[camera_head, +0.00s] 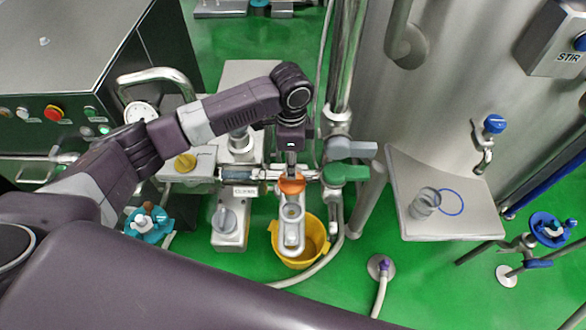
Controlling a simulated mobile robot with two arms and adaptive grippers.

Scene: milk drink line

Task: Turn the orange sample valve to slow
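The orange sample valve handle (291,184) sits on a steel pipe above a small spout. My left gripper (291,166) points down from above, with its tip just over or at the orange handle. The picture does not show whether its fingers touch the handle or how far apart they are. A steel outlet piece (292,230) hangs below the handle, over a yellow bucket (312,247). My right gripper is out of view.
A green valve handle (345,173) and a grey lever (349,150) stand close on the right. A yellow knob (185,162) is to the left. A clear beaker (425,203) stands on a side shelf (460,225) by a blue ring. A hose crosses the green floor.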

